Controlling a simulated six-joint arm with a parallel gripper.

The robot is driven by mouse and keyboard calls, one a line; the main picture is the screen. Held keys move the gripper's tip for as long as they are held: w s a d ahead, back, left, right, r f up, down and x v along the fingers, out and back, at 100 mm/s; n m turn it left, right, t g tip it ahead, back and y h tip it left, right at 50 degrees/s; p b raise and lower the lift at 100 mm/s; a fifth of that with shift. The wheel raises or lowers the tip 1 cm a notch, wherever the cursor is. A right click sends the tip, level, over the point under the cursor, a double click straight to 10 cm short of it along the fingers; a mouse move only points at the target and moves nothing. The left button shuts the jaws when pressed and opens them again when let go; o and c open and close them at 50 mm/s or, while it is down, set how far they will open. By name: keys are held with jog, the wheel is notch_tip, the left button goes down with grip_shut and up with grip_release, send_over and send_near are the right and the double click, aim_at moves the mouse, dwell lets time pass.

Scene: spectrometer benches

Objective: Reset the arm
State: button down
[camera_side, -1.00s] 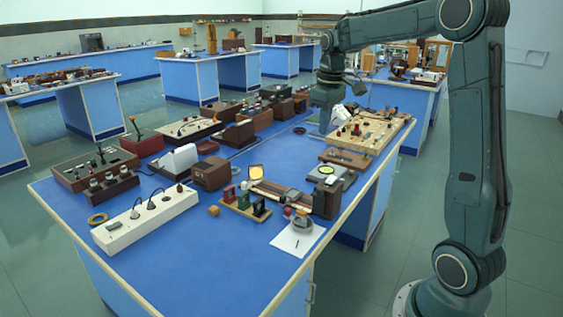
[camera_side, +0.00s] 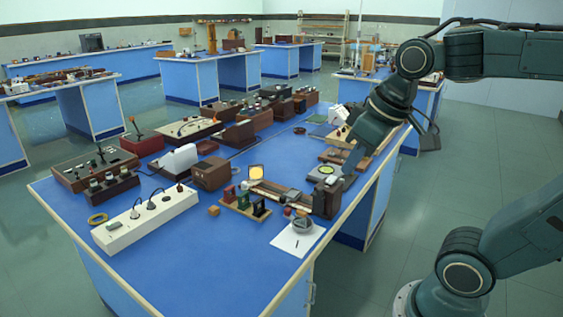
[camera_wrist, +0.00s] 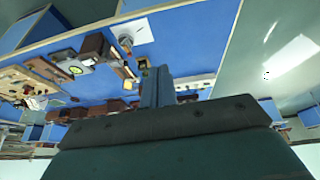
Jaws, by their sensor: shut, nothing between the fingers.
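My gripper (camera_side: 352,160) points down and to the left above the right edge of the blue-topped bench (camera_side: 180,270) in the side view. Its fingers look closed together and hold nothing. In the wrist view the closed fingers (camera_wrist: 157,75) reach up from the dark gripper body, over the tilted view of the bench (camera_wrist: 195,40). In the side view my gripper partly hides the pale wooden board near the bench's right edge. I cannot tell its exact height above the bench.
The bench holds a white power strip (camera_side: 145,220), a square device with a round green dial (camera_side: 324,172), a brown box (camera_side: 211,173) and a sheet of paper (camera_side: 297,239). Other benches (camera_side: 205,77) stand behind.

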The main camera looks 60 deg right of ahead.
jog(key=shift+t+y, duration=0.3)
jog(key=shift+t, duration=0.1)
jog(key=s, duration=0.1)
jog(key=s+a+f, duration=0.2)
jog(key=s, duration=0.1)
jog(key=shift+s+a+f, duration=0.1)
jog(key=shift+a+f, duration=0.05)
jog(key=shift+f, duration=0.05)
